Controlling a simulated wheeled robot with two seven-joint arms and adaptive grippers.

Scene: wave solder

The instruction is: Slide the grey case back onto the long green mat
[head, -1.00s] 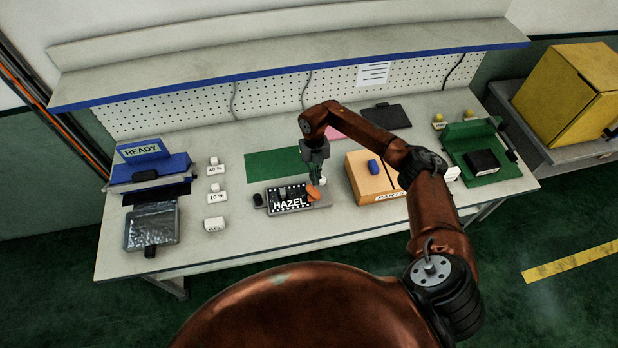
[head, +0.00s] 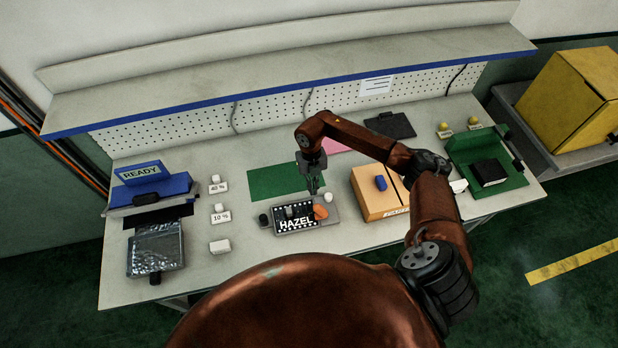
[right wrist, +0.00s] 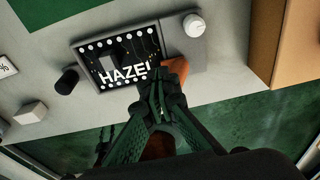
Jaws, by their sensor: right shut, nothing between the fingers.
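The grey case (head: 329,216) lies on the bench just in front of the long green mat (head: 262,182), off it. A black board marked HAZEL (head: 297,221) covers its left and middle part. An orange piece (head: 320,212) and a white knob (head: 328,197) are at its right end. The case also shows in the right wrist view (right wrist: 196,52). My right gripper (head: 314,190) is shut and empty. In the head view its tips appear over the mat's right front part, behind the case; their height is hard to tell. My left gripper is not in view.
A cardboard box (head: 368,204) with a blue item stands right of the case. A small black cylinder (head: 264,220) is by its left end. White blocks with labels (head: 220,215) are farther left. The bench in front of the case is clear.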

